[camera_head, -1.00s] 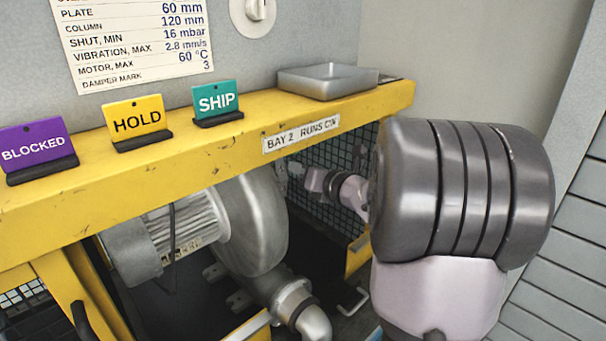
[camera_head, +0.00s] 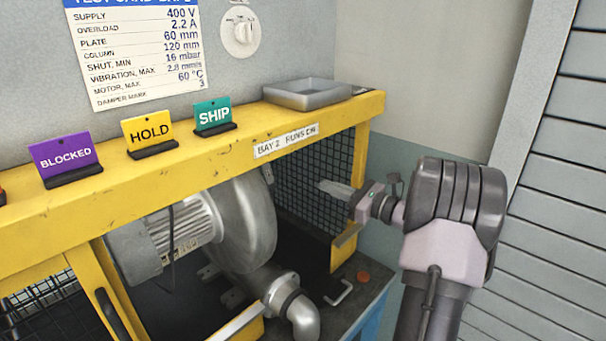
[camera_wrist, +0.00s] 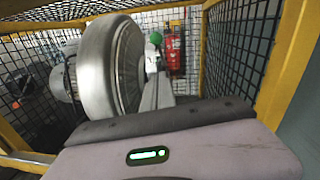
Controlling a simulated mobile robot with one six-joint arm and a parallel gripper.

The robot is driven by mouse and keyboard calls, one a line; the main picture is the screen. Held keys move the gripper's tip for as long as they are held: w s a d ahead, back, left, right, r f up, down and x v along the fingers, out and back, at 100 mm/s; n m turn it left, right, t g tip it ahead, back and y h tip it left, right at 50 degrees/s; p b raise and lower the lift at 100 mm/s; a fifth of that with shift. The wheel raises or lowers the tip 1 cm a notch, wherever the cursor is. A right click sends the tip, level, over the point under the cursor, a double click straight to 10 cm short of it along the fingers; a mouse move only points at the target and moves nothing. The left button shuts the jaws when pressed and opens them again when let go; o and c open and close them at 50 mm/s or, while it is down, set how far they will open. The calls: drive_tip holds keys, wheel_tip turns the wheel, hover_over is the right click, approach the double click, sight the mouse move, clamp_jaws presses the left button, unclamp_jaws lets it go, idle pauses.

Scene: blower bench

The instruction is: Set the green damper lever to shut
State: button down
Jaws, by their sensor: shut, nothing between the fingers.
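The green knob (camera_wrist: 155,38) of the damper lever shows in the wrist view, beside the round grey blower housing (camera_wrist: 128,62). A pale stem lies just below the knob. In the head view I cannot make out the lever; the blower (camera_head: 248,225) shows there. My gripper (camera_head: 322,185) is shut and empty, at the right end of the yellow guard frame. In the wrist view its grey fingers (camera_wrist: 153,92) point toward the area below the green knob. I cannot tell the gap between them and the lever.
A yellow post (camera_wrist: 285,65) and mesh stand close on the right in the wrist view. A red fire extinguisher (camera_wrist: 174,55) is behind. A metal tray (camera_head: 307,93) and HOLD (camera_head: 150,132), SHIP (camera_head: 213,115) and BLOCKED (camera_head: 66,158) signs stand on the yellow beam.

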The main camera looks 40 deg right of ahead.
drive_tip(key=w+a+r+b, duration=0.1)
drive_tip(key=w, duration=0.5)
drive_tip(key=w+a+r+b, duration=0.1)
drive_tip(key=w+r, duration=0.1)
drive_tip(key=w, duration=0.4)
drive_tip(key=shift+a, duration=0.25)
drive_tip(key=shift+w+r+b, duration=0.25)
drive_tip(key=shift+r+b, duration=0.05)
drive_tip(key=shift+r, duration=0.2)
drive_tip(key=shift+w+r+b, duration=0.2)
drive_tip(key=shift+r+b, duration=0.1)
drive_tip(key=shift+r, duration=0.15)
